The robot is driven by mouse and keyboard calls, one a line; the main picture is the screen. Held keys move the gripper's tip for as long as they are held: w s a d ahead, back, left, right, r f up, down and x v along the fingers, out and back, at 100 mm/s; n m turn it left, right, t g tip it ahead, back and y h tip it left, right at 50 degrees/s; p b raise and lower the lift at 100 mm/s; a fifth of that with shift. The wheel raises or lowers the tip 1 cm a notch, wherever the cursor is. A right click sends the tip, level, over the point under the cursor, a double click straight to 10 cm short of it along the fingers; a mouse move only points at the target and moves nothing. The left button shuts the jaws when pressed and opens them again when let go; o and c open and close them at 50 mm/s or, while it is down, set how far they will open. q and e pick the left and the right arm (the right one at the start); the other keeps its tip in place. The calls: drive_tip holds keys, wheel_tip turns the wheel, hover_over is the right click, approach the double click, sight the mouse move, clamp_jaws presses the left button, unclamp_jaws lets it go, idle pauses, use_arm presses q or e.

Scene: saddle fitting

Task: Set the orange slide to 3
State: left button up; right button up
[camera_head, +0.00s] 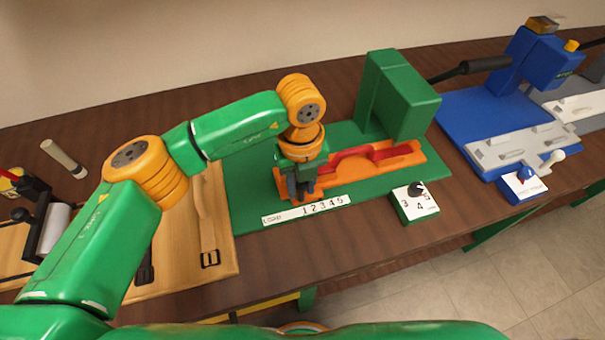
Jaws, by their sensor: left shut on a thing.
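The orange slide (405,162) lies on the green machine's base (245,180) and carries a red piece (352,156). My left gripper (302,196) points down at the slide's left end and is shut on it. The gripped part is hidden by the fingers. A white scale strip (306,209) marked LOAD and 1 to 5 runs along the base in front of the slide. The fingers are just behind the strip, near the 1 end of the numbers; the exact setting cannot be read. My right gripper is out of view.
The tall green block (397,95) stands behind the slide. A dial box (415,203) showing 3, 4 and 5 sits to its right front. A blue machine (490,120) stands further right. A wooden board with straps (190,250) lies at left, beside a roller (53,228).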

use_arm(q)
drive_tip(key=o, duration=0.9)
drive_tip(key=shift+s+f, duration=0.1)
wheel_tip(320, 180, up, 6)
drive_tip(key=p, duration=0.4)
